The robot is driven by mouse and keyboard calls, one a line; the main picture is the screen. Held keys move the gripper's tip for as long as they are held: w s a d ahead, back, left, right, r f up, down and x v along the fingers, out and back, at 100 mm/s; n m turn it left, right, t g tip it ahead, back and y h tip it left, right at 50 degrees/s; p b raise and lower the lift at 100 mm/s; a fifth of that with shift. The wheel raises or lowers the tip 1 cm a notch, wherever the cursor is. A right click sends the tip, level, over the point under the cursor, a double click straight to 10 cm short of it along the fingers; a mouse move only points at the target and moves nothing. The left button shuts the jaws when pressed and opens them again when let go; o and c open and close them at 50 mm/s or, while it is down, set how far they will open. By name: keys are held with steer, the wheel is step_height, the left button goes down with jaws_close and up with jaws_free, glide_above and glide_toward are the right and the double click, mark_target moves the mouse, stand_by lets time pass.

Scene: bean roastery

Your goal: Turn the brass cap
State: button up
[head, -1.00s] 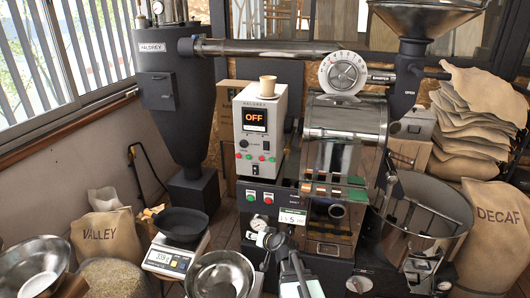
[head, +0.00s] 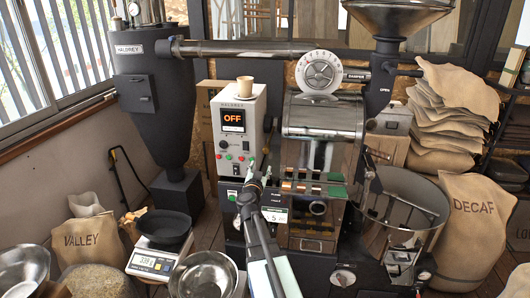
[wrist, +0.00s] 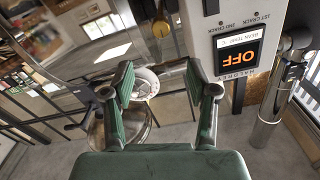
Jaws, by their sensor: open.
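In the wrist view, a small brass-coloured round part (wrist: 160,28), which looks like the brass cap, sits at the top, between the shiny metal drum and the white control box. My gripper (wrist: 158,76) is open and empty, its two green-padded fingers spread below that part in the picture and apart from it. In the head view my gripper (head: 256,178) is raised in front of the lower control box and left of the roaster front. I cannot make out the cap clearly in the head view.
The control box (head: 233,160) with an OFF display stands left of the roaster drum (head: 322,115). A paper cup (head: 245,79) is on the box. A scale (head: 152,263) with a black pan, a steel bowl (head: 203,275) and the cooling bin (head: 400,215) stand around the front.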

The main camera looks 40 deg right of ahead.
mark_target(266, 151)
steer(key=p+x, duration=0.1)
steer(key=x, duration=1.3)
steer(key=shift+w, duration=0.1)
jaws_close()
